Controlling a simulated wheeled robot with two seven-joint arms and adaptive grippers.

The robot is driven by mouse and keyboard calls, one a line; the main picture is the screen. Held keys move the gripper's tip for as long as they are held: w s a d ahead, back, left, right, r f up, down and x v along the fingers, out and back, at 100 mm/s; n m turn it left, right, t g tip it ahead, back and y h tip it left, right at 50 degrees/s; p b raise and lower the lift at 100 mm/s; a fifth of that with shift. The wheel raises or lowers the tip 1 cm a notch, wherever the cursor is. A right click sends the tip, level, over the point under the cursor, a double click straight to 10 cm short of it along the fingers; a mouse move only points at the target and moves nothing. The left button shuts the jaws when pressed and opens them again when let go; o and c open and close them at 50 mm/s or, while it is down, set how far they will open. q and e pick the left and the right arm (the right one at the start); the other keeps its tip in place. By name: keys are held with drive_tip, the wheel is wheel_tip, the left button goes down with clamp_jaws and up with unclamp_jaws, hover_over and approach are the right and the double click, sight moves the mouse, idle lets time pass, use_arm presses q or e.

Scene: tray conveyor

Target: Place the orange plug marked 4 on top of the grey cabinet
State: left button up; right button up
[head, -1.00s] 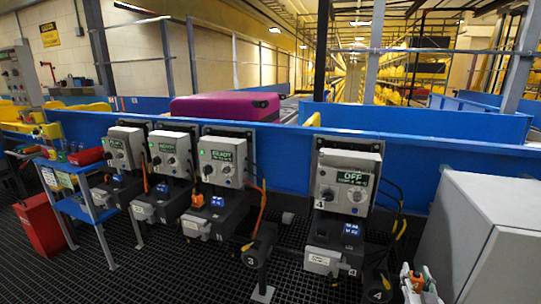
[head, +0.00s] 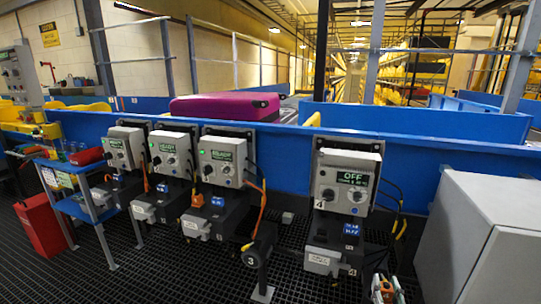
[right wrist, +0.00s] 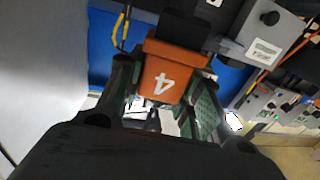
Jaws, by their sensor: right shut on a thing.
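The orange plug marked 4 (right wrist: 165,78) is between the fingers of my right gripper (right wrist: 163,95) in the right wrist view, with its number facing the camera. The gripper is shut on it. A black part (right wrist: 185,28) lies directly beyond the plug; I cannot tell whether the two are joined. In the head view my right gripper (head: 387,290) is at the bottom edge, left of the grey cabinet (head: 455,240) and lower than its top (head: 515,207). The cabinet top is bare where it shows. My left gripper is out of view.
The control box reading OFF (head: 346,180) stands left of the cabinet, with black and yellow cables hanging beside it. A stand marked 3 (head: 260,247) is further left. A blue conveyor wall (head: 270,150) runs behind. A purple suitcase (head: 225,107) lies beyond it.

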drive_tip(key=w+a+r+n+y, duration=0.15)
drive_tip(key=a+n+y, duration=0.45)
drive_tip(key=a, duration=1.4)
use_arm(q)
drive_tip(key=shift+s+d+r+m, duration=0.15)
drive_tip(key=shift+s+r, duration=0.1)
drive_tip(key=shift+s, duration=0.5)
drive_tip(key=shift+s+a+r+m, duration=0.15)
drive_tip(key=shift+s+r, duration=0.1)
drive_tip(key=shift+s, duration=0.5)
use_arm(e)
drive_tip(key=w+a+r+y, duration=0.2)
drive_tip(key=a+r+y, duration=0.1)
drive_tip(key=a+r, duration=0.3)
drive_tip(key=shift+w+a+r, duration=0.25)
drive_tip(key=shift+a+r, duration=0.05)
drive_tip(key=shift+r, duration=0.2)
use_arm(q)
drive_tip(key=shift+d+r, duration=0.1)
use_arm(e)
drive_tip(key=shift+r, duration=0.1)
